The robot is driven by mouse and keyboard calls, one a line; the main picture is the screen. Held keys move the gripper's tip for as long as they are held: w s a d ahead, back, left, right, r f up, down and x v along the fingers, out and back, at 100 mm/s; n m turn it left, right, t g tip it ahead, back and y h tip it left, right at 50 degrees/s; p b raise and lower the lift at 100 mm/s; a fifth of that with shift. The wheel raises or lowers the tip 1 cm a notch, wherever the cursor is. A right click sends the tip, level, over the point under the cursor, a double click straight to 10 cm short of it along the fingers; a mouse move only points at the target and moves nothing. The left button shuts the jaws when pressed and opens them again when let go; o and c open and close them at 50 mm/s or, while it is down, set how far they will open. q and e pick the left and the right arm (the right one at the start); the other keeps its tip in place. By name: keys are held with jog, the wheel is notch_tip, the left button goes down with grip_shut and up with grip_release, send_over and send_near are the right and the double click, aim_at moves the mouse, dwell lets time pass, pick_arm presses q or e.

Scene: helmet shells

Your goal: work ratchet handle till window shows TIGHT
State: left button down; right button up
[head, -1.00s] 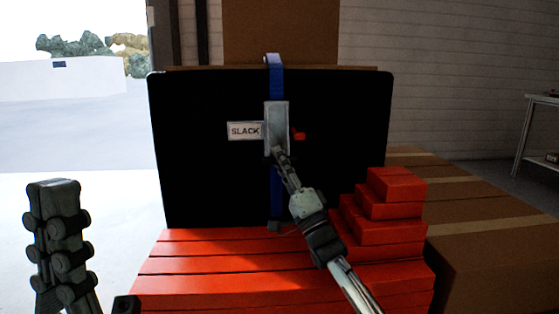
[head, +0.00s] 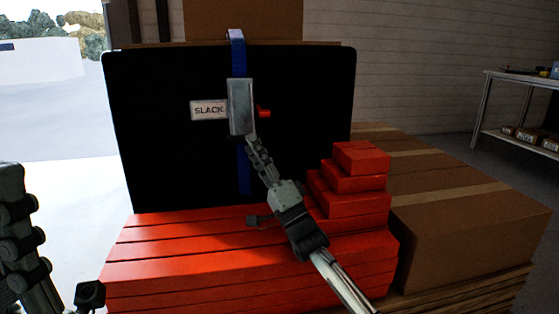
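A grey ratchet body (head: 240,107) sits on a blue strap (head: 237,57) that runs down the front of a large black panel (head: 170,150). A white window plate (head: 209,110) on its left reads SLACK. A small red tab (head: 264,113) sticks out on its right. My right gripper (head: 251,141) reaches up from below, with its narrow tips at the ratchet's lower right corner. I cannot tell whether the tips touch it or hold anything. My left gripper (head: 10,178) stands upright at the left edge, partly cut off, away from the ratchet.
Red stacked slabs (head: 170,258) lie in front of the panel, with a stepped red pile (head: 360,160) at the right. Brown cartons (head: 470,235) stand farther right. A shelf table (head: 492,100) is at the far right. The floor at left is open.

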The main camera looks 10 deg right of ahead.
jog(key=s+d, duration=0.5)
jog(key=s, duration=0.4)
jog(key=shift+d, duration=0.2)
jog(key=shift+c, duration=0.6)
